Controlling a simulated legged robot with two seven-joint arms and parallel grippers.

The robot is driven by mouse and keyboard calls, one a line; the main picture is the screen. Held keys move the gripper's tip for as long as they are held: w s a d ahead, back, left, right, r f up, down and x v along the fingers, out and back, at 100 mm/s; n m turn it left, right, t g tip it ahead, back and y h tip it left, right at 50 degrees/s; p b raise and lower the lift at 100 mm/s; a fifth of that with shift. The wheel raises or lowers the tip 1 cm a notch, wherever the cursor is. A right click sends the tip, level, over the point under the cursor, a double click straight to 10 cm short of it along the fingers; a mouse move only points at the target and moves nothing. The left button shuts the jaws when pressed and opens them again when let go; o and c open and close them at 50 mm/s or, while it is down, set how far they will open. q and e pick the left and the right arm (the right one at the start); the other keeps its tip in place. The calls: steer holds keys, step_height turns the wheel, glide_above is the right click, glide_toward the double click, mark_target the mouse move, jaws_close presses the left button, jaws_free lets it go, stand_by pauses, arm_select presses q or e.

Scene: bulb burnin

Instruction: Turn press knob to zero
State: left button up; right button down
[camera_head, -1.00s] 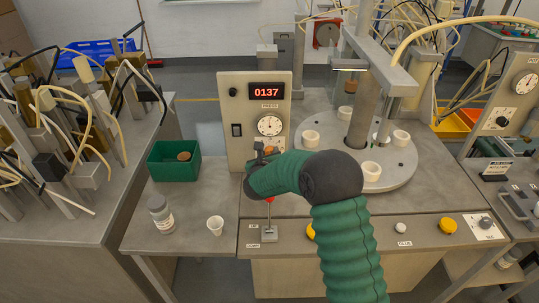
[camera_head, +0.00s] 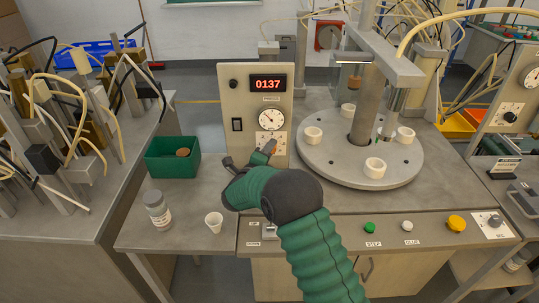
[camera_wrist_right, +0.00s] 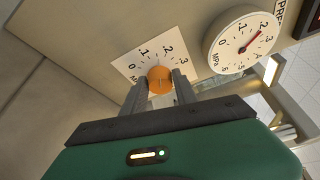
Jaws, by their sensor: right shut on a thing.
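The press knob (camera_wrist_right: 160,80) is orange and round, on a white dial plate (camera_wrist_right: 135,66) with a scale from 0 upward. In the right wrist view my right gripper (camera_wrist_right: 159,86) has its fingers on both sides of the knob, shut on it. Its pointer mark is not clear to me. In the head view the right gripper (camera_head: 266,152) is at the lower part of the press panel (camera_head: 228,92) and partly covers the knob's plate (camera_head: 280,140). My left gripper is not in view.
A round gauge (camera_wrist_right: 241,42) sits beside the knob, its needle up the scale from 0. A turntable (camera_head: 330,160) with white cups stands right. A green bin (camera_head: 160,160), bottle (camera_head: 158,212) and small cup (camera_head: 214,222) stand left.

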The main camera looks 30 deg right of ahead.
steer(key=shift+f+n+t+h+b, duration=0.3)
steer(key=shift+n+t+b, duration=0.65)
steer(key=shift+n, duration=1.3)
steer(key=shift+f+n+t+h+b, duration=0.25)
steer(key=shift+n+t+h+b, duration=0.2)
steer(key=shift+n+b, duration=1.4)
steer(key=shift+f+n+t+h+b, duration=0.3)
steer(key=shift+n+t+b, duration=0.5)
steer(key=shift+n, duration=1.8)
steer(key=c, duration=1.3)
jaws_free()
steer(key=o, duration=0.3)
steer(key=shift+r, duration=0.1)
steer(key=shift+o, duration=0.2)
steer(key=shift+r, duration=0.1)
steer(key=shift+r, duration=0.1)
